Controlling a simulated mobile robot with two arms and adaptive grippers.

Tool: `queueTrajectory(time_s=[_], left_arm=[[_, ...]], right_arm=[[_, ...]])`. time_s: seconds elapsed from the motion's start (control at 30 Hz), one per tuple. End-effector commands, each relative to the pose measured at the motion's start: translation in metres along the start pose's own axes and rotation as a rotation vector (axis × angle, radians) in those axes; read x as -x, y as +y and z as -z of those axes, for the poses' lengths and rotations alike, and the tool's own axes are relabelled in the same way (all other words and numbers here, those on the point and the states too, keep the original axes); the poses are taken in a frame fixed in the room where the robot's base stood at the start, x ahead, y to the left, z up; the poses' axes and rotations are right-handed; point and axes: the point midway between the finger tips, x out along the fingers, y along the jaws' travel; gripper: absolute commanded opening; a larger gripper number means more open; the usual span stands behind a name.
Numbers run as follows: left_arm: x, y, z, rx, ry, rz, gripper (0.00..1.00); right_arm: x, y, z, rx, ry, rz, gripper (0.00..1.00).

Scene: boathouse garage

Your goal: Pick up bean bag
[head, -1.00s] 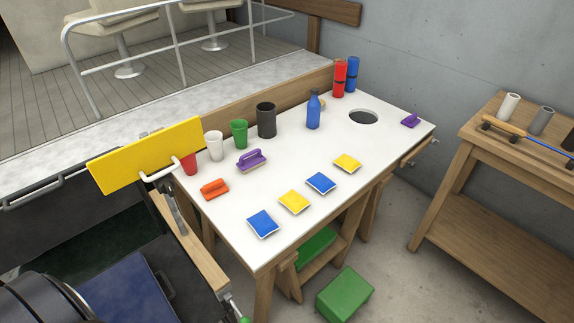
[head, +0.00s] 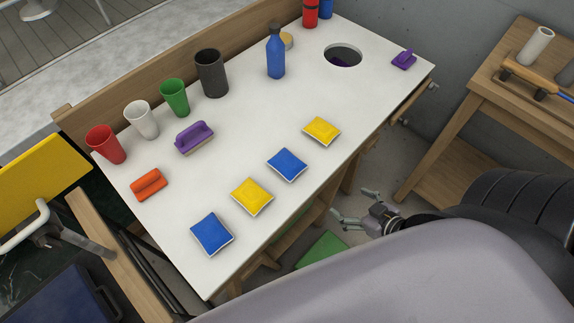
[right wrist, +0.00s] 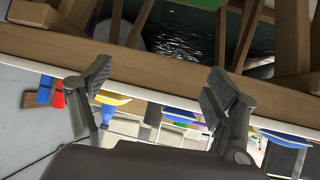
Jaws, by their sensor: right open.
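Two blue and two yellow bean bags lie in a row along the near side of the white tabletop (head: 215,130). In the head view, from near to far, they are a blue bag (head: 212,234), a yellow bag (head: 252,197), a blue bag (head: 287,165) and a yellow bag (head: 322,130). My right gripper (head: 352,204) is open and empty, off the table's near edge, to the right of the bags. In the right wrist view its spread fingers (right wrist: 159,76) face the wooden table edge, with nothing between them. My left gripper is out of view.
Cups, a dark grey tumbler (head: 211,73), a blue bottle (head: 275,55) and brushes stand farther back. The tabletop has a round hole (head: 343,50) with something purple in it. A wooden side bench (head: 480,120) stands right. A green box (head: 322,250) is below the table.

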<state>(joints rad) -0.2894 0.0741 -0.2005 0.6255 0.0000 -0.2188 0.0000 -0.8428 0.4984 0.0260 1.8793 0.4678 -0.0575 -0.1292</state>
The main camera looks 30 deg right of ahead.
Motion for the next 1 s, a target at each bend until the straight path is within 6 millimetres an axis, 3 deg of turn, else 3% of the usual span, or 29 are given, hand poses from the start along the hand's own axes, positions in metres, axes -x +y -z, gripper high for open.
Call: queueTrajectory(time_s=[0.1,0.2,0.3,0.47,1.0], left_arm=[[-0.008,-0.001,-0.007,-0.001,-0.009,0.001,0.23],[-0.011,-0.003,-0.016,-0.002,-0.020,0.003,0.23],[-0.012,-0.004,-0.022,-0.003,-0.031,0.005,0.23],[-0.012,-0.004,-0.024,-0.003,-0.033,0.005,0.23],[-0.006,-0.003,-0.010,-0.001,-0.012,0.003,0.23]], right_arm=[[0.017,-0.017,0.053,0.012,0.104,0.061,0.82],[0.030,-0.030,0.086,0.014,0.165,0.101,0.82],[0.039,-0.039,0.106,0.015,0.203,0.127,0.82],[0.037,-0.044,0.120,0.015,0.226,0.140,0.82],[-0.047,-0.057,0.140,0.012,0.226,0.139,0.82]])
